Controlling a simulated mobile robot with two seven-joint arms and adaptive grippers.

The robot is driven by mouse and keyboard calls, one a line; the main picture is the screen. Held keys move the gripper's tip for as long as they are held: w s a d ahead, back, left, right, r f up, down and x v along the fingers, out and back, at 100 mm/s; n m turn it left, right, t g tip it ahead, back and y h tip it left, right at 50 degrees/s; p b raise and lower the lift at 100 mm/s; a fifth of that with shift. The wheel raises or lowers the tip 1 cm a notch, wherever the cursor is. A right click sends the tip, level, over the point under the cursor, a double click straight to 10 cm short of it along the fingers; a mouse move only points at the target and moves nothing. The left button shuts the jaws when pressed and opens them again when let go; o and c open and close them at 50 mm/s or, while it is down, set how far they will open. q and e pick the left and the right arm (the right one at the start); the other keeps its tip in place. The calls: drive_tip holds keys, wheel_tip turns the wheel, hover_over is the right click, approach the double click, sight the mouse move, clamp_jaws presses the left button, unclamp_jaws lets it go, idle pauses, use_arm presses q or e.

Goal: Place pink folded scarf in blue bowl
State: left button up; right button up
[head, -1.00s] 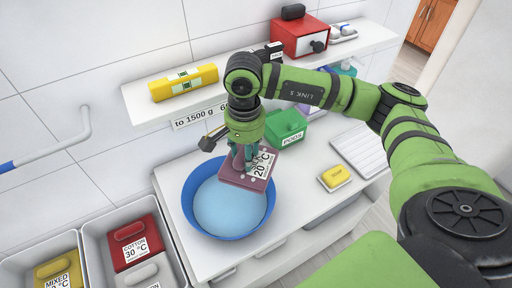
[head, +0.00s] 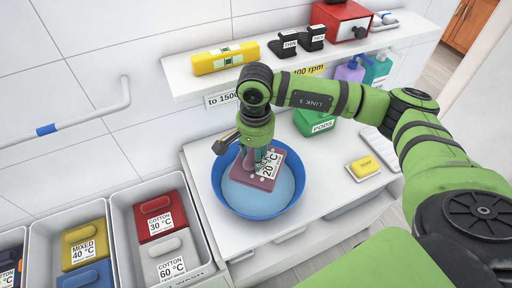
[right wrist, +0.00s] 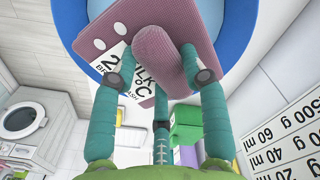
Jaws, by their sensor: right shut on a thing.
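The pink folded scarf (head: 262,182) is a flat mauve-pink piece with a white label reading 20 °C. My right gripper (head: 257,160) is shut on it, and in the right wrist view its teal fingers clasp a raised pink grip (right wrist: 163,52) on the scarf. The blue bowl (head: 222,192) stands on the white counter, with a light blue inside. The scarf is over the bowl's opening, within its rim in the head view; I cannot tell whether it touches the bottom. In the right wrist view the bowl's blue rim (right wrist: 243,45) curves around the scarf. My left gripper is not in view.
A yellow soap block (head: 363,167) and a green pods box (head: 315,122) are on the counter to the right. A shelf (head: 187,85) hangs above the back. Bins with labelled coloured pieces (head: 155,215) stand at the lower left.

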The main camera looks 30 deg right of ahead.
drive_tip(key=shift+f+b, duration=0.85)
drive_tip(key=shift+f, duration=1.4)
drive_tip(key=o, duration=1.2)
drive_tip(key=shift+o, duration=0.2)
wheel_tip(320, 180, up, 7)
drive_tip(key=p, duration=0.3)
